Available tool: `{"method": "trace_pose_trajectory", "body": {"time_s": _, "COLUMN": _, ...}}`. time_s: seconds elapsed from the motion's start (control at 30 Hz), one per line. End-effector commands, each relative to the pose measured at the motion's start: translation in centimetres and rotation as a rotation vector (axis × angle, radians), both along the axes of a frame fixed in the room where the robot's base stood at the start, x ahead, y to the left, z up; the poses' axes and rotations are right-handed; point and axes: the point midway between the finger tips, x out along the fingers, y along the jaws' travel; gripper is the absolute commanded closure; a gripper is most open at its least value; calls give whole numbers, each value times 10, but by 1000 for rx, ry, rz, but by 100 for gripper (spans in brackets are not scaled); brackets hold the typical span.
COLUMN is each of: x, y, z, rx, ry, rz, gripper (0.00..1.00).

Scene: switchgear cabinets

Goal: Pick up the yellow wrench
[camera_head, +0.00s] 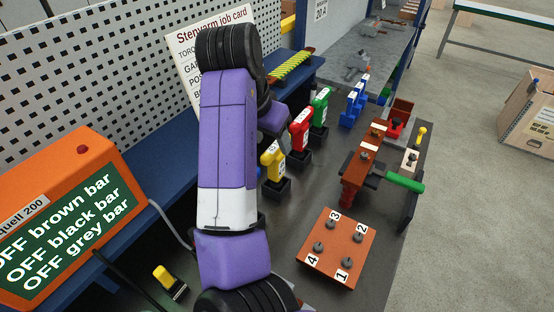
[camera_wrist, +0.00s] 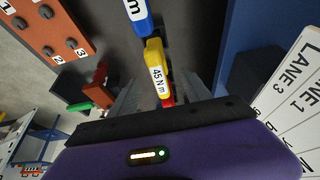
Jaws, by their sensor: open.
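The yellow wrench (camera_head: 272,163) stands upright in a dark holder on the bench, in a row with other coloured ones. In the wrist view the yellow wrench (camera_wrist: 157,68) carries a "45 N m" label. My gripper (camera_wrist: 161,97) is open, with a grey finger to each side of the row near the yellow wrench and a red wrench. The fingers do not clearly touch either one. In the head view my purple arm hides the fingers.
A red wrench (camera_head: 301,130), a green wrench (camera_head: 319,107) and blue ones (camera_head: 354,103) stand farther along the row. A blue one (camera_wrist: 138,15) also shows beside the yellow one. A numbered brown block (camera_head: 335,248) lies at the front. A perforated panel (camera_head: 100,65) rises at the left.

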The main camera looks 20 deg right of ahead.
Motion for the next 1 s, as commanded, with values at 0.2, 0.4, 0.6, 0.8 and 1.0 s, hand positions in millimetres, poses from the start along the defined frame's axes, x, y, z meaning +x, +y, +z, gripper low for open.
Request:
{"method": "trace_pose_trajectory", "body": {"time_s": 0.2, "x": 2, "y": -6, "z": -18, "rx": -2, "ry": 6, "rz": -3, "gripper": 44}}
{"method": "trace_pose_trajectory", "body": {"time_s": 0.4, "x": 7, "y": -15, "z": -35, "rx": -2, "ry": 7, "rz": -2, "gripper": 44}}
{"method": "trace_pose_trajectory", "body": {"time_s": 0.6, "x": 14, "y": -25, "z": -62, "rx": -2, "ry": 7, "rz": -2, "gripper": 44}}
{"method": "trace_pose_trajectory", "body": {"time_s": 0.8, "x": 17, "y": -27, "z": -70, "rx": -1, "ry": 4, "rz": -2, "gripper": 44}}
{"method": "trace_pose_trajectory", "body": {"time_s": 1.0, "x": 17, "y": -28, "z": -70, "rx": -1, "ry": 4, "rz": -2, "gripper": 53}}
